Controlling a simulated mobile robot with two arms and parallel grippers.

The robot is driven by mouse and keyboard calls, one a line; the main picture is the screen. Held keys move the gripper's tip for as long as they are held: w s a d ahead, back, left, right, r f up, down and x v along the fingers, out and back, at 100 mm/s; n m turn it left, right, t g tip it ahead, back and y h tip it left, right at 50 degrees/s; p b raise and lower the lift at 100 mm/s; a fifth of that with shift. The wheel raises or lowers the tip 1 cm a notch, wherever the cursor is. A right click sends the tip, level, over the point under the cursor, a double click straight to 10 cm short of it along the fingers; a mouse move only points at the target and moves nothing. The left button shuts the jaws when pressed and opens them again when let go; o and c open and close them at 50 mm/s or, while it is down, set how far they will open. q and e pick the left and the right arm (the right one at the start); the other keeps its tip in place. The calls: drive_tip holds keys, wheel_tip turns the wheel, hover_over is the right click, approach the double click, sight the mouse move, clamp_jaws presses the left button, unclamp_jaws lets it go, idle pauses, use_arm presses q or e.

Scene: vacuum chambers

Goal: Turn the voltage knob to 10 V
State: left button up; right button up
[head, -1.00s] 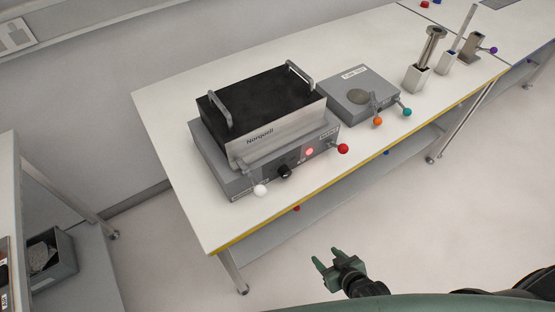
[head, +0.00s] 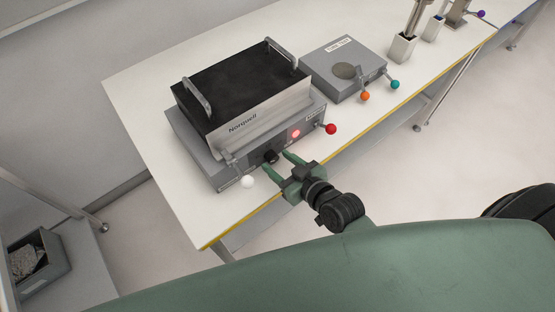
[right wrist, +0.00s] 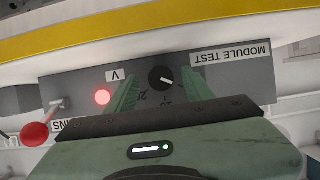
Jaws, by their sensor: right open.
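The black voltage knob (head: 270,156) sits on the front panel of the grey Norqvell unit (head: 240,118). In the right wrist view the knob (right wrist: 161,79) shows a white pointer line, with scale marks around it partly hidden by my gripper. My right gripper (head: 277,161) is open in front of the panel, its green fingertips close to the knob. In the right wrist view the fingers (right wrist: 160,86) lie on either side of the knob, with gaps; I cannot tell whether they reach around it. My left gripper is not in view.
On the panel are a lit red lamp (head: 295,133), a red-ball lever (head: 330,129) and a white-ball lever (head: 247,181). A grey box (head: 345,70) with orange and teal levers stands to the right. The yellow table edge (head: 370,130) runs below.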

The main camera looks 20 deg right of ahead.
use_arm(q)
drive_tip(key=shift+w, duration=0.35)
use_arm(e)
drive_tip(key=shift+w+a+f, duration=0.15)
drive_tip(key=shift+w, duration=0.1)
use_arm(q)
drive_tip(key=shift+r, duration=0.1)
use_arm(e)
clamp_jaws()
